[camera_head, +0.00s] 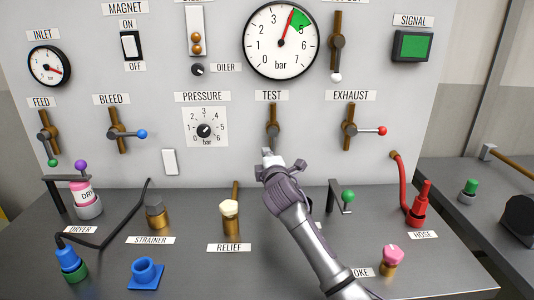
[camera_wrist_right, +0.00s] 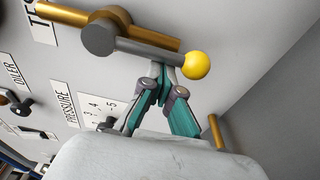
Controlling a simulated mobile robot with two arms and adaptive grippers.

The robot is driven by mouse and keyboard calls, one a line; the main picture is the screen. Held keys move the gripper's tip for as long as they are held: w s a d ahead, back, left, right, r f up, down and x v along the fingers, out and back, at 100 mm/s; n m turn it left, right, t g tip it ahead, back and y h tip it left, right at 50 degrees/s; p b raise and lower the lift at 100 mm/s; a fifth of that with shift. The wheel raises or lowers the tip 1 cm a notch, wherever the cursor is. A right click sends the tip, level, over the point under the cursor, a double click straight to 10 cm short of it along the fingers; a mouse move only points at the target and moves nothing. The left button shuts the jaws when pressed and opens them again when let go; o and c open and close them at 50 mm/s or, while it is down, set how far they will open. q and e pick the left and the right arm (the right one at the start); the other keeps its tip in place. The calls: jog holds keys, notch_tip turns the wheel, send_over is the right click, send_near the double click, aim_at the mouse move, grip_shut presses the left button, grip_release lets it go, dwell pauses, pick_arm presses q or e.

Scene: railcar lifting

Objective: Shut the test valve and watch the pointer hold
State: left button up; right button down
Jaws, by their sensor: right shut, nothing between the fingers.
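The test valve (camera_head: 273,131) is on the grey panel below its TEST label. In the right wrist view the test valve (camera_wrist_right: 107,34) has a grey lever with a yellow ball (camera_wrist_right: 197,65), lying nearly along its brass pipe. In the head view the lever's end is hidden behind my right gripper. My right gripper (camera_head: 267,154) is shut and empty, just below the valve body. In the right wrist view its fingertips (camera_wrist_right: 162,72) are at the lever beside the ball; contact is unclear. The large gauge's (camera_head: 281,41) red pointer is at the green sector's left edge. My left gripper is not in view.
The exhaust valve (camera_head: 349,128), its red-balled lever pointing right, is right of the test valve. The pressure dial (camera_head: 205,128) is left. Below, the bench holds the relief fitting (camera_head: 230,217), a green-knobbed part (camera_head: 348,196) and the red hose (camera_head: 418,205).

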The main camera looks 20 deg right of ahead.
dwell(0.3)
pick_arm(q)
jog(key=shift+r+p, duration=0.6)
jog(key=shift+p, duration=0.05)
pick_arm(e)
jog(key=shift+d+n, duration=0.15)
jog(key=shift+n, duration=0.25)
